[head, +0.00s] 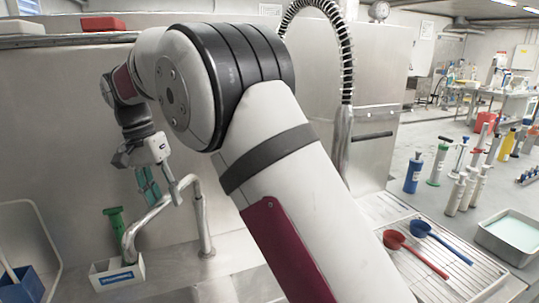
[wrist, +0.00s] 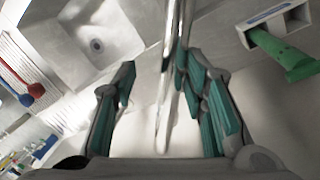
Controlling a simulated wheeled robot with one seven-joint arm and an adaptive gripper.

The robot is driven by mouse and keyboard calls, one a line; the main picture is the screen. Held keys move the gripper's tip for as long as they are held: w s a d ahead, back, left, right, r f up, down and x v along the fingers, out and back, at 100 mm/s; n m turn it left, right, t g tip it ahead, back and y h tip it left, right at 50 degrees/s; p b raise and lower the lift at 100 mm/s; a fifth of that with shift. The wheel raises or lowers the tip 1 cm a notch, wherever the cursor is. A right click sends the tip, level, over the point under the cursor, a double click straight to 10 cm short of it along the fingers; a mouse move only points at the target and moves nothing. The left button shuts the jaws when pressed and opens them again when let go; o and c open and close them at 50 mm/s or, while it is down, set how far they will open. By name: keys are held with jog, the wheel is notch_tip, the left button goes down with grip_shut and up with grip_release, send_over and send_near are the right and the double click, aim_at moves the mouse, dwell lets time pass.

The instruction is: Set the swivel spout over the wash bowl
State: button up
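The chrome swivel spout (head: 150,215) rises from a post on the counter and bends left, its end low near a white box in the head view. In the wrist view the spout (wrist: 168,95) runs between the fingers, closer to the right one. My gripper (head: 163,200) is pointed down at the spout; its teal-padded fingers are apart in the wrist view (wrist: 158,75). I cannot tell whether a finger touches the pipe. A square basin with a drain, seemingly the wash bowl (wrist: 95,45), lies left of the spout there. My arm hides much of the counter in the head view.
A white box (head: 117,275) with a blue label stands under the spout's end, by a green-handled tool (head: 115,222). A blue bin (head: 22,287) is at far left. Red (head: 395,240) and blue scoops (head: 420,228) lie on the ribbed drainboard right of my arm.

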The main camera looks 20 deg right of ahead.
jog(key=w+d+n+t+p, duration=0.25)
jog(key=d+n+p, duration=0.25)
jog(key=d+n, duration=1.3)
notch_tip(320, 180, up, 14)
jog(key=s+a+m+b, duration=0.1)
jog(key=s+b, duration=0.1)
jog(key=b, duration=0.1)
jog(key=s+d+f+m+t+b, duration=0.1)
jog(key=s+m, duration=0.4)
jog(key=s, duration=1.1)
jog(key=shift+d+f+t+b, duration=0.35)
jog(key=shift+d+f+b, duration=0.4)
jog(key=shift+b, duration=0.35)
